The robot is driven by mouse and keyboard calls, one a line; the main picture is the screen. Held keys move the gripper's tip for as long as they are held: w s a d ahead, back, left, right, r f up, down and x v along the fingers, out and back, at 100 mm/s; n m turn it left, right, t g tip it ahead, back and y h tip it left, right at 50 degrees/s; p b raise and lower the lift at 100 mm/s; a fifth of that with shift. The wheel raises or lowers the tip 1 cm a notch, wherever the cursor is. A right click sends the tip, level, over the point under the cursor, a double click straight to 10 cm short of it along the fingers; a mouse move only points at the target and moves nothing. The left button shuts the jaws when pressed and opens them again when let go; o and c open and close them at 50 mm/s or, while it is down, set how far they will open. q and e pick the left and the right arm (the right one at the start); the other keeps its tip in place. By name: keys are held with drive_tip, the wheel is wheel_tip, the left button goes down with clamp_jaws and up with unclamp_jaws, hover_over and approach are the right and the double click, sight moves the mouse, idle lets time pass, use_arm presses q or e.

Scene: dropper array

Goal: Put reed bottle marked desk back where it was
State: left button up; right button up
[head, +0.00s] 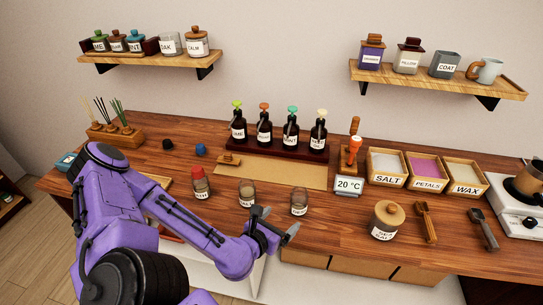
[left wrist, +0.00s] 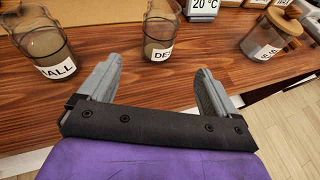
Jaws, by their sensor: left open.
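The bottle marked DE, the rest of its label cut off or hidden, is a clear open glass with pale contents (left wrist: 160,32). It stands upright on the wooden table beyond my left gripper's fingers in the left wrist view. In the head view, this bottle (head: 299,203) appears just right of and beyond the gripper. My left gripper (head: 278,222) is open and empty near the table's front edge. Its fingers (left wrist: 160,72) are spread, apart from the bottle. No reeds show in the bottle. My right gripper is not in view.
A similar glass marked HALL (head: 246,196) and a red-capped bottle (head: 200,186) stand to the left. A wooden-lidded jar (head: 387,220) stands to the right. A wooden holder with reeds (head: 128,139) is at the far left. A tan mat (head: 285,174) lies behind.

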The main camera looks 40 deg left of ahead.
use_arm(q)
drive_tip(key=s+d+f+m+g+h, duration=0.1)
drive_tip(key=s+d+f+m+g, duration=0.15)
drive_tip(key=s+f+m, duration=0.45)
drive_tip(key=s+d+f+m+g+h, duration=0.15)
drive_tip(key=f+m+g, duration=0.3)
drive_tip(key=m, duration=0.45)
drive_tip(key=s+a+f+m+g+y, duration=0.1)
drive_tip(key=s+f+m+y, duration=0.1)
drive_tip(key=s+m, duration=0.3)
drive_tip(key=s+a+f+m+g+y, duration=0.1)
drive_tip(key=s+m, duration=0.4)
drive_tip(key=m, duration=0.5)
drive_tip(key=shift+a+f+g+y, duration=0.35)
drive_tip(key=shift+a+f+g, duration=0.25)
drive_tip(key=shift+a+f, duration=0.25)
